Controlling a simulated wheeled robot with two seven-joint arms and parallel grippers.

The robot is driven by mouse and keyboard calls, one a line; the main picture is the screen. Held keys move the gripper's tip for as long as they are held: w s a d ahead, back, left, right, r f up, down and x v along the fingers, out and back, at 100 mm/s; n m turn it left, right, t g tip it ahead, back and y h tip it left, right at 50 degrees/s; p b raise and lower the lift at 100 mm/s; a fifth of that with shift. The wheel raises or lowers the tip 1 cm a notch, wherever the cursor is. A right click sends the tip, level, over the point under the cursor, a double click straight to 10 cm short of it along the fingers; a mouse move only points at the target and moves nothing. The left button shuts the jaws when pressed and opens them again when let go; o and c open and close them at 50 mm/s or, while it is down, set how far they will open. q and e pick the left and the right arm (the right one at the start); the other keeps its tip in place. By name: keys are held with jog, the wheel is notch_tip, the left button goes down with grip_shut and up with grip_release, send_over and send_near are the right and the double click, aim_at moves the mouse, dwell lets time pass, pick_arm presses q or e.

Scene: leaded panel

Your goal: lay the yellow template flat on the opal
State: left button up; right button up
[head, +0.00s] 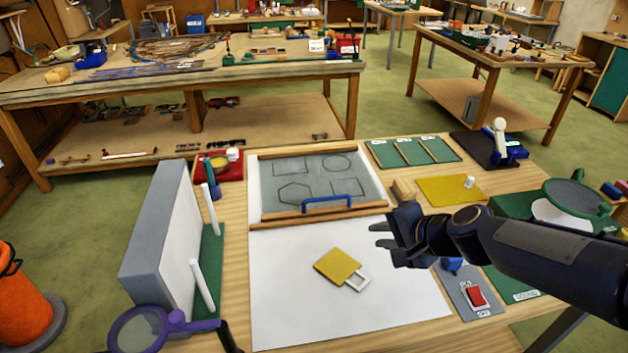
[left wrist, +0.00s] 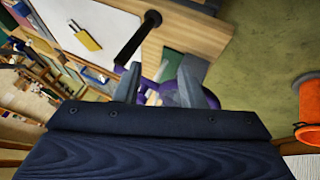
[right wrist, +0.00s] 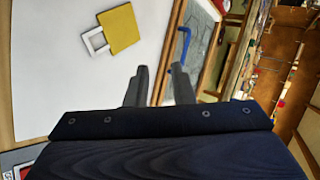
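A yellow square plate (head: 337,266), which I take for the template, lies on a large white sheet (head: 290,310). A small pale frame-like piece (head: 358,279) sticks out at its lower right corner; I cannot tell if it is joined to it or lies under it. Both show in the right wrist view, the plate (right wrist: 122,28) and the frame (right wrist: 97,41). I cannot tell which white surface is the opal. My right gripper (head: 378,235) is open and empty, above the sheet, right of the plate. My left gripper (left wrist: 160,86) is open and empty, away from the plate.
A grey board (head: 320,185) with outlined shapes and a blue handle (head: 328,203) lies behind the sheet. A grey and white upright block (head: 160,240) stands left, a purple-rimmed magnifier (head: 138,330) in front. A yellow mat (head: 450,191) lies right. The sheet around the plate is clear.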

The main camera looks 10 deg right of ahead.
jog(key=s+f+n+g+h, duration=0.1)
jog(key=s+n+g, duration=0.2)
jog(key=s+n, duration=0.7)
jog(key=s, duration=1.1)
jog(key=shift+s, duration=0.2)
